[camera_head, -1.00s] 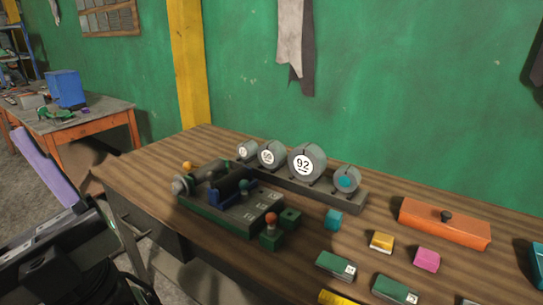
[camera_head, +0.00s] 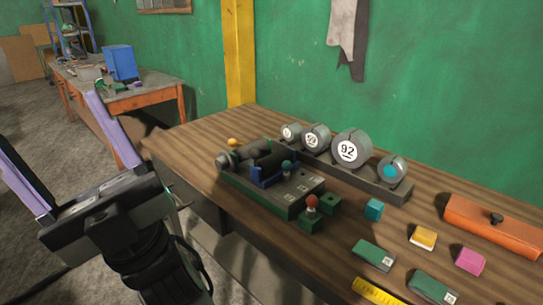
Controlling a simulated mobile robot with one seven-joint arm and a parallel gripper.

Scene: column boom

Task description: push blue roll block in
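The blue roll block (camera_head: 258,180) is a small dark-blue cradle on the green-sided fixture (camera_head: 262,200) on the wooden bench. A dark roll lies against it, so part of the block is hidden. My gripper (camera_head: 46,115) is at the left, off the bench's left end and well apart from the block. Its two purple fingers point up and stand wide apart, with nothing between them. One fingertip runs to the picture's left edge.
A rack (camera_head: 330,172) of round grey weights stands behind the fixture. A red-knobbed green block (camera_head: 312,211), a teal cube (camera_head: 374,209) and an orange box (camera_head: 492,226) lie to the right. Another table (camera_head: 135,97) stands back left.

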